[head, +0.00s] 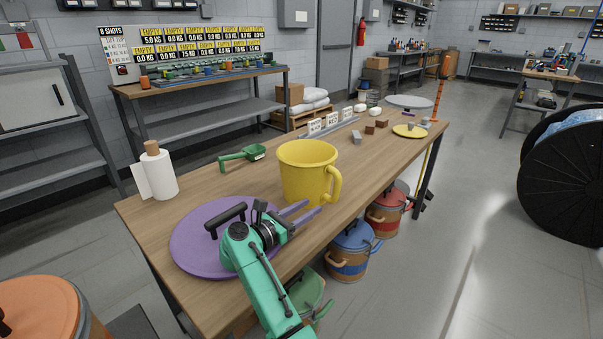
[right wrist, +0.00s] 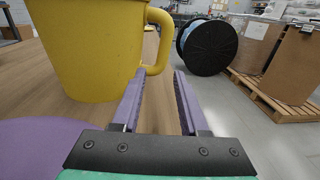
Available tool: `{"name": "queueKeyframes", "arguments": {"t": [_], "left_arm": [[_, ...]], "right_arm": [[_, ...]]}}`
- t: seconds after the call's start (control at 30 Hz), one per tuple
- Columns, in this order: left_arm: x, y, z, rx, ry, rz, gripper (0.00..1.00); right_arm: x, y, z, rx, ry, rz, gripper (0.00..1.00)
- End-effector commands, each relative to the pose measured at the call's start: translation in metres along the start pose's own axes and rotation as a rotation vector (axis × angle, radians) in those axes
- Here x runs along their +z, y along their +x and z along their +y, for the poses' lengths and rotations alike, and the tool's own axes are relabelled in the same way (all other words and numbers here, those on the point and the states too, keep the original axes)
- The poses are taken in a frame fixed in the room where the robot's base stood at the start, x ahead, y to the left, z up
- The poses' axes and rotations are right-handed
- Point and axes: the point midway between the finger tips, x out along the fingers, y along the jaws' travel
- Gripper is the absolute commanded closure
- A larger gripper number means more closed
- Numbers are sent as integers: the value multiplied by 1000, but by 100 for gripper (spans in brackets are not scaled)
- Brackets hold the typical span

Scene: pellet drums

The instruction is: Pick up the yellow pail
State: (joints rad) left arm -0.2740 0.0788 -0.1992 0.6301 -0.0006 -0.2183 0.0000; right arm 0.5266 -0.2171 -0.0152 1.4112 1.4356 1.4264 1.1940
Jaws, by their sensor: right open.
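The yellow pail (head: 306,178) stands upright on the wooden table, with its handle (head: 334,186) on the right side. In the right wrist view the pail (right wrist: 88,45) fills the upper left, and its handle (right wrist: 160,42) is just beyond the fingertips. My right gripper (head: 307,213) is open and empty, low over the table in front of the pail, with its purple fingers pointing toward the handle side. In the right wrist view the gap between the fingers (right wrist: 160,75) is empty. My left gripper is not in view.
A purple lid (head: 190,240) with a black handle lies under and beside my right gripper. A green scoop (head: 242,157) and a paper towel roll (head: 157,174) are left of the pail. Blocks and signs stand farther back. Drums (head: 350,250) stand below the table's right edge.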

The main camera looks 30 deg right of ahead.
Motion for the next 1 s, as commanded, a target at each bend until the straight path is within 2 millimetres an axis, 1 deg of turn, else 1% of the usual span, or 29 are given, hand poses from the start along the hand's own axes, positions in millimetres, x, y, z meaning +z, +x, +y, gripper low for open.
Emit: {"name": "queueKeyframes", "arguments": {"t": [0.07,0.13,0.2,0.27,0.3,0.4,0.57,0.67,0.7,0.8,1.0], "left_arm": [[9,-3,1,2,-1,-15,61],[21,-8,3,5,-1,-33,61],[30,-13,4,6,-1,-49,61],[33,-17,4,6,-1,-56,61],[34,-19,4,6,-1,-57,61],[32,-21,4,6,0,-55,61],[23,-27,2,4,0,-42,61],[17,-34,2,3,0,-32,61],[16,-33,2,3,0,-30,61],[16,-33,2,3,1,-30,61],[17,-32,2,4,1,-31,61]], "right_arm": [[1,6,0,-1,-1,-1,57],[3,20,0,-2,-1,-3,57],[5,39,-1,-3,-3,-5,57],[5,56,-1,-3,-3,-6,57],[4,66,-1,-4,-3,-5,57],[2,85,0,-1,-2,-3,57],[3,106,-2,-2,-2,-3,57],[3,127,-5,-3,-3,-4,57],[1,134,-4,-2,-3,-5,57],[-1,145,-4,-1,-2,-2,57],[-2,146,-4,1,-1,0,57]]}}
